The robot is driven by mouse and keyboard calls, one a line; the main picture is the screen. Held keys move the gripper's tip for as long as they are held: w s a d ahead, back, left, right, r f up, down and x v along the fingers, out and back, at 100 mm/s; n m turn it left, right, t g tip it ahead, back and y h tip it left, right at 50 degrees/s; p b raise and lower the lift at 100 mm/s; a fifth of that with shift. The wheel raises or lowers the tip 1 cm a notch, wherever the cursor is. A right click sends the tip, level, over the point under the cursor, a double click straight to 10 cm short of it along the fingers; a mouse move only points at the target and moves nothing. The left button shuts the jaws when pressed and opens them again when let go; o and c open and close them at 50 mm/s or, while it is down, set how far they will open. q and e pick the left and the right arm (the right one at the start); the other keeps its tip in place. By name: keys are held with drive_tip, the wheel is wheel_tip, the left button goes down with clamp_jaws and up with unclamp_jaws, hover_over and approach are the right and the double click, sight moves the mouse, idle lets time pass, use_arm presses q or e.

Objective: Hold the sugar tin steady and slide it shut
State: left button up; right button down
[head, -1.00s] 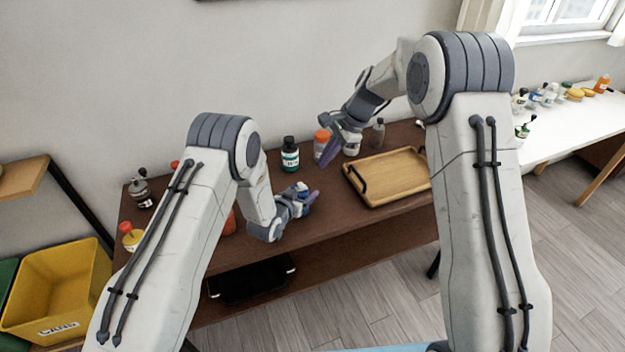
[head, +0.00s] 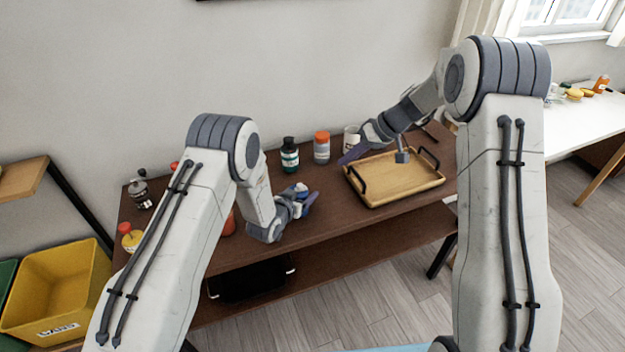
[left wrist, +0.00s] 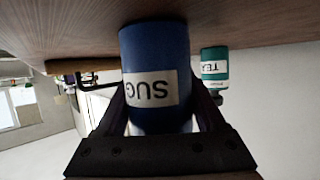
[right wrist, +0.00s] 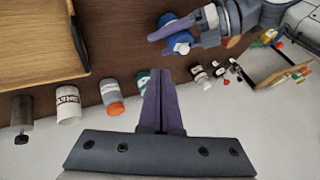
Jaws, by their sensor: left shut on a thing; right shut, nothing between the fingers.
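The blue sugar tin (left wrist: 152,55) stands on the brown table, its white label reading upside down in the left wrist view. My left gripper (head: 311,200) is shut around its body; the tin also shows in the head view (head: 302,188) and the right wrist view (right wrist: 180,43). A small whitish patch shows at its top, but I cannot tell how its lid sits. My right gripper (head: 347,156) is shut and empty, above the table near the tray's back left corner, apart from the tin. It also shows in the right wrist view (right wrist: 157,75).
A wooden tray (head: 395,192) with black handles lies right of the tin. A green tea jar (head: 289,155), an orange-lidded jar (head: 321,147) and a white jar (head: 351,138) stand behind. A yellow bin (head: 60,285) stands left of the table.

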sight(303, 185)
drive_tip(key=shift+w+a+f, duration=0.15)
drive_tip(key=shift+a+f, duration=1.2)
drive_tip(key=shift+a, duration=0.2)
drive_tip(key=shift+w+a+f, duration=0.15)
drive_tip(key=shift+a+f, duration=1.15)
drive_tip(key=shift+a, duration=0.2)
drive_tip(key=shift+w+a+f, duration=0.15)
drive_tip(key=shift+a+f, duration=1.2)
drive_tip(key=shift+a, duration=0.2)
drive_tip(key=shift+a, duration=0.1)
drive_tip(key=shift+s+a, duration=0.25)
drive_tip(key=shift+a, duration=0.45)
drive_tip(key=shift+d, duration=0.15)
